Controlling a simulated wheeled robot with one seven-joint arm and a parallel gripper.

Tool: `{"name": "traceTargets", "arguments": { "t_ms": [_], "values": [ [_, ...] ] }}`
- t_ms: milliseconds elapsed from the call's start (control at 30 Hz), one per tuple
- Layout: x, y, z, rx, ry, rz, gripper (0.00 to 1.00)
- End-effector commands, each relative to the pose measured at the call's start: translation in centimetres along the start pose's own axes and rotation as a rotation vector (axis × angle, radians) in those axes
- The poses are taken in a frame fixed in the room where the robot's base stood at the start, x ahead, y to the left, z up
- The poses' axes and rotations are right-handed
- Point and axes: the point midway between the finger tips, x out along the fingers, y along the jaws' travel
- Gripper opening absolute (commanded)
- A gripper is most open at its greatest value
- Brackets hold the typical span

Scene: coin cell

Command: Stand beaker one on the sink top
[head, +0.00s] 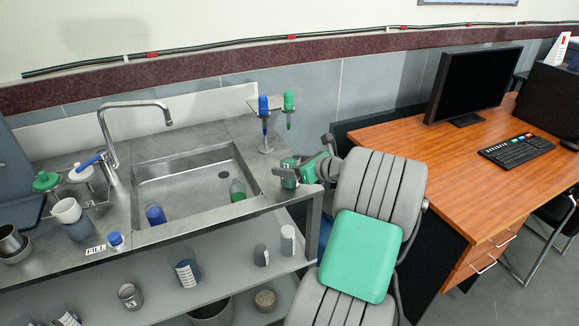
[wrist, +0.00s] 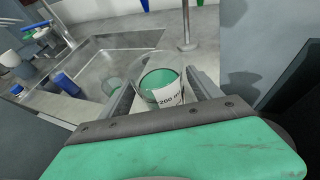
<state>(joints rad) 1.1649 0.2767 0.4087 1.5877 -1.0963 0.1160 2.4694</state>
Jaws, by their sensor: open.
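A clear beaker (wrist: 158,82) with green contents and a "200 ml" label is between the fingers of my gripper (wrist: 165,92) in the wrist view. The fingers are open, one on each side of it. In the head view this beaker (head: 288,174) appears upright on the right end of the steel sink top (head: 262,165), beside the basin. My gripper (head: 305,170) reaches it from the right. The beaker's base is hidden in the wrist view. I cannot read a "one" mark on it.
The sink basin (head: 185,180) holds a blue item (head: 155,215) and a green one (head: 237,190). A stand (head: 266,142) with blue and green pipettes is behind the beaker. Cups crowd the left counter. A lower shelf (head: 225,262) holds several containers. A wooden desk (head: 430,150) is right.

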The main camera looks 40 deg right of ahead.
Motion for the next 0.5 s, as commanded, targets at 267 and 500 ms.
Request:
{"name": "traceTargets", "arguments": {
  "t_ms": [267, 500],
  "values": [
    [-6.7, -0.2, 0.0, 0.002, 0.001, -0.007, 0.73],
    [-11.1, -0.1, 0.0, 0.002, 0.001, -0.003, 0.73]
  ]
}}
